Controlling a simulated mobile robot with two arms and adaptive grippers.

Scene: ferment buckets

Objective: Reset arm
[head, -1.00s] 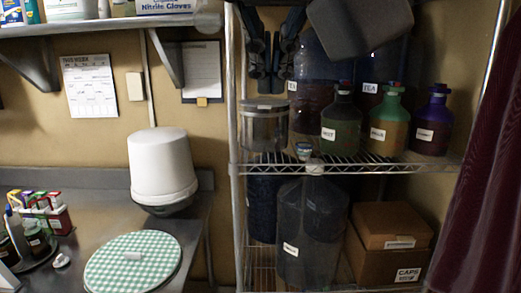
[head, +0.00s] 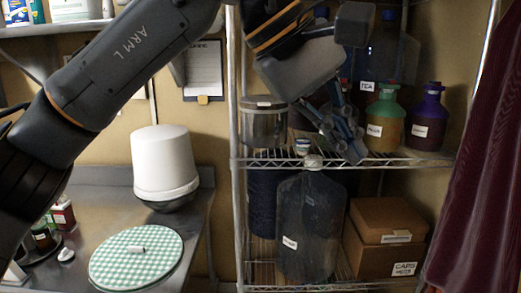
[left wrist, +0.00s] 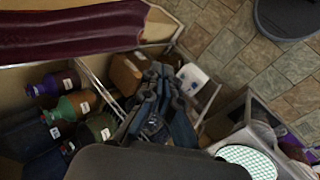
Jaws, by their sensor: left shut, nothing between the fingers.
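My left arm crosses the head view from the left edge, and my left gripper (head: 345,135) points down and to the right in front of the wire shelf. Its fingers are shut with nothing between them. It hides the green bottle on the shelf in the head view. In the left wrist view the gripper (left wrist: 158,95) shows over the shelf and boxes, with the bottles to its left. My right gripper does not show.
The wire shelf (head: 270,160) holds a lidded pot (head: 264,124), an olive-yellow bottle (head: 386,115) and a purple bottle (head: 430,118). A clear carboy (head: 307,225) and cardboard boxes (head: 388,240) stand below. The counter holds a white bucket (head: 164,165) and a checked round cover (head: 136,258).

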